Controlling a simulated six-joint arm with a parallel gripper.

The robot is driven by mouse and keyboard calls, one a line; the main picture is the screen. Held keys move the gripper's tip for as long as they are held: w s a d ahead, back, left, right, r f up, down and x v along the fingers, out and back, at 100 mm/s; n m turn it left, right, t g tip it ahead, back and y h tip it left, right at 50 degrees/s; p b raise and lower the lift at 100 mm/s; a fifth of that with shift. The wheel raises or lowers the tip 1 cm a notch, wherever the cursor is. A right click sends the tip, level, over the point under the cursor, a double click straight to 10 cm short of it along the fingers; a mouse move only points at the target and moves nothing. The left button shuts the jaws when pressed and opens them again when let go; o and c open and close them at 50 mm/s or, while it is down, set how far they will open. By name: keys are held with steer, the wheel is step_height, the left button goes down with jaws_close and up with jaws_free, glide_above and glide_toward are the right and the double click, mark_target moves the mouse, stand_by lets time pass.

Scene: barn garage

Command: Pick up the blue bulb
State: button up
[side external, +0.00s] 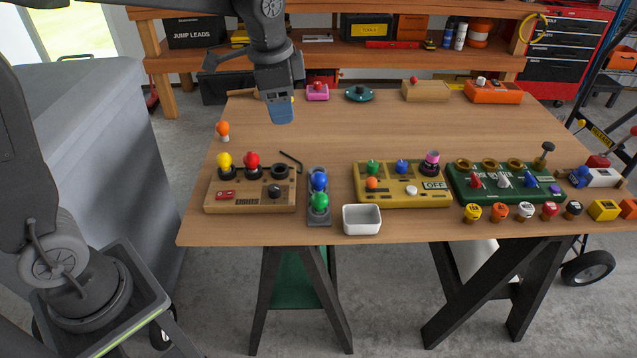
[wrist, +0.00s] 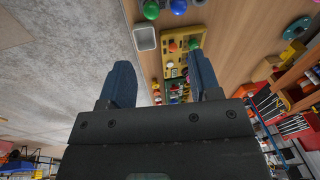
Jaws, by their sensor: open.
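The blue bulb (side external: 319,181) stands in a small grey rack (side external: 319,221) on the wooden table, just behind a green bulb (side external: 320,201). In the wrist view the blue bulb (wrist: 178,6) is at the top edge, beside the green bulb (wrist: 151,9). My gripper (side external: 281,116) hangs above the table, behind and to the left of the rack, well apart from the bulb. In the wrist view my gripper (wrist: 163,82) shows its two blue fingers spread, with nothing held between them.
A wooden box (side external: 248,204) with yellow and red bulbs stands left of the rack. A yellow box (side external: 405,199) stands to its right. A white bin (side external: 362,220) is at the front right of the rack. An orange bulb (side external: 222,129) stands at the left; the table's middle is clear.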

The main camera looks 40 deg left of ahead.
steer(key=w+f+m+g, duration=0.1)
steer(key=w+f+m, duration=0.1)
steer(key=w+f, duration=0.35)
steer(key=m+g, duration=0.2)
steer(key=m, duration=0.2)
glide_toward(319, 174)
steer(key=shift+y, duration=0.3)
step_height(319, 174, down, 6)
steer(key=shift+s+d+f, duration=0.1)
steer(key=shift+f, duration=0.1)
steer(key=shift+s+a+f, duration=0.1)
steer(key=shift+a+f, duration=0.05)
steer(key=shift+f, duration=0.75)
steer(key=shift+s+a+f, duration=0.1)
steer(key=shift+a+f, duration=0.05)
steer(key=shift+f, duration=0.75)
steer(key=shift+s+a+f, duration=0.15)
steer(key=shift+f, duration=0.7)
steer(key=c, duration=0.7)
steer(key=shift+r, duration=0.15)
